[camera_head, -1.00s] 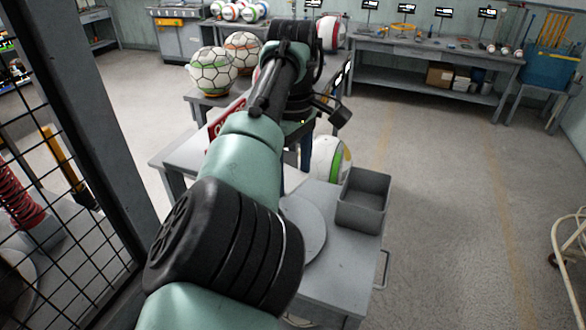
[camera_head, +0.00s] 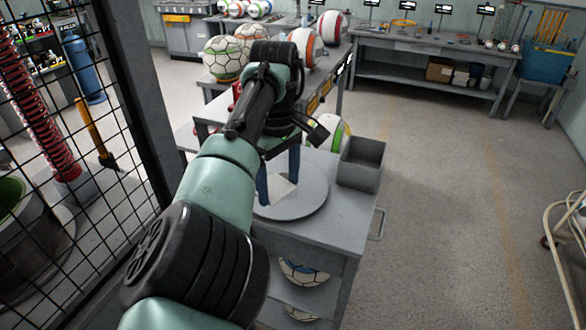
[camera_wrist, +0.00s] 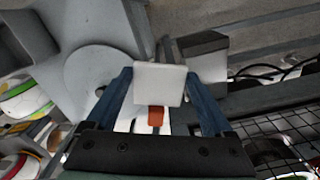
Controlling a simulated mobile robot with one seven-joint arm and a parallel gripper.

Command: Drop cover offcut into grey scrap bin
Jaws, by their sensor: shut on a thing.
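The cover offcut (camera_wrist: 160,83) is a pale, flat, square piece, held between the two blue fingers of my gripper (camera_wrist: 157,92) in the wrist view. In the head view my gripper (camera_head: 278,192) points down, and the pale offcut (camera_head: 284,187) shows by the fingers, over the round grey plate on the table. The grey scrap bin (camera_head: 360,172) is an open box at the table's right side, to the right of my gripper. The bin's floor is not clearly seen.
The grey table (camera_head: 334,222) carries the round plate (camera_head: 305,203) and the bin. Balls rest on its lower shelf, and a white-green ball (camera_head: 334,132) is behind it. A mesh fence (camera_head: 70,180) stands close on the left.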

